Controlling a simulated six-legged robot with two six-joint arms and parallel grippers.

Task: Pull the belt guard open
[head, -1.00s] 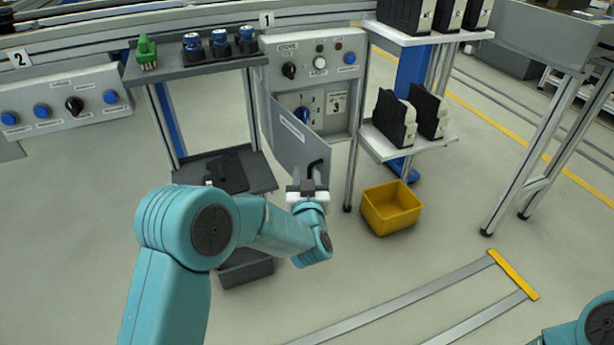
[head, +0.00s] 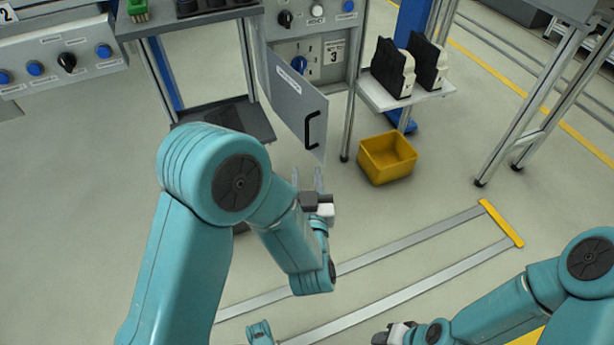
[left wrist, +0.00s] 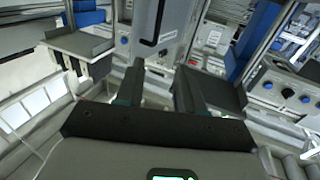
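The belt guard (head: 285,95) is a grey hinged panel standing swung out from the control cabinet, with a pale label at its upper left. Its black bar handle (head: 312,130) is near the free right edge and nothing holds it. The handle also shows at the top of the left wrist view (left wrist: 160,25). My left gripper (head: 306,172) is open and empty, just below and apart from the handle; its two fingers stand apart in the left wrist view (left wrist: 158,82). My right gripper (head: 393,334) is partly in view at the bottom edge, its fingers unclear.
The cabinet face (head: 328,55) with a blue selector knob is exposed behind the guard. A dark shelf stand (head: 262,122) is to the left. A yellow bin (head: 388,160) and a shelf with black parts (head: 425,97) are to the right.

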